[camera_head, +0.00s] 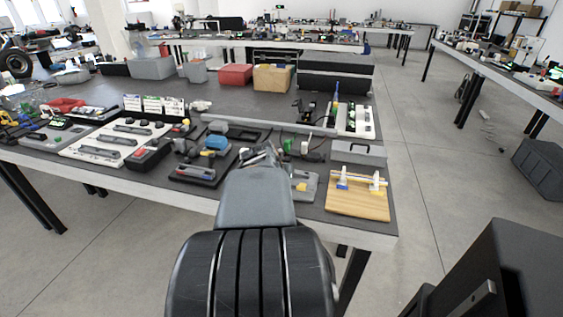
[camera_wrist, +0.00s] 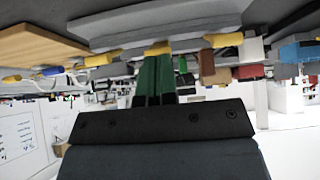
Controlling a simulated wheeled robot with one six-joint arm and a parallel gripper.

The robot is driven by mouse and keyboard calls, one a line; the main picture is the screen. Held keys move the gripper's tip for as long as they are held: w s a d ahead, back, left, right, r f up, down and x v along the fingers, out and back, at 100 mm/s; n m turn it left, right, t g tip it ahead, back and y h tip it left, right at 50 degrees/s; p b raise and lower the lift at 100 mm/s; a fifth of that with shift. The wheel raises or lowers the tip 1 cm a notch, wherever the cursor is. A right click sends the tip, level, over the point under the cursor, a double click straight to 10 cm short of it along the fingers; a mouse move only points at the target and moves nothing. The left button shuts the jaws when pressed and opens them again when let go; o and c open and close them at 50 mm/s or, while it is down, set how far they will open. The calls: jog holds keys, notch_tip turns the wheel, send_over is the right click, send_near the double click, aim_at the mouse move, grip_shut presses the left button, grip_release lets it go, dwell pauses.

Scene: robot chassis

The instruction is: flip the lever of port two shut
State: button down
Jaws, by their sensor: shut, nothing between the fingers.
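My gripper (camera_wrist: 156,57) shows in the wrist view with its two green fingers together and nothing between them. The wrist picture is upside down, with the table at the top. A grey plate (camera_wrist: 125,47) carries a row of yellow levers: one at the left (camera_wrist: 98,60), one in the middle (camera_wrist: 157,48) and one at the right (camera_wrist: 222,40). The fingertips are at or just in front of the middle one; I cannot tell if they touch. No port number is readable. In the head view the grey plate (camera_head: 306,190) is partly hidden behind my arm.
A wooden board (camera_head: 357,205) with blue and yellow-white posts stands to the right of the plate. A dark box with a blue part (camera_head: 215,143) is to the left. A grey case (camera_head: 358,152), bins and other boards crowd the table; its front edge is close.

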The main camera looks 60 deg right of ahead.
jog(key=shift+d, duration=0.25)
jog(key=shift+w+d, duration=0.1)
jog(key=shift+d, duration=0.15)
jog(key=shift+r, duration=0.2)
dwell(0.4)
jog(key=shift+r, duration=0.25)
jog(key=r+p, duration=0.2)
jog(key=r, duration=0.1)
jog(key=r+p, duration=0.1)
jog(key=shift+d+r, duration=0.2)
jog(key=shift+d, duration=0.1)
jog(key=v, duration=0.9)
jog(key=shift+a+p, duration=0.35)
jog(key=shift+p, duration=0.1)
jog(key=shift+r, duration=0.15)
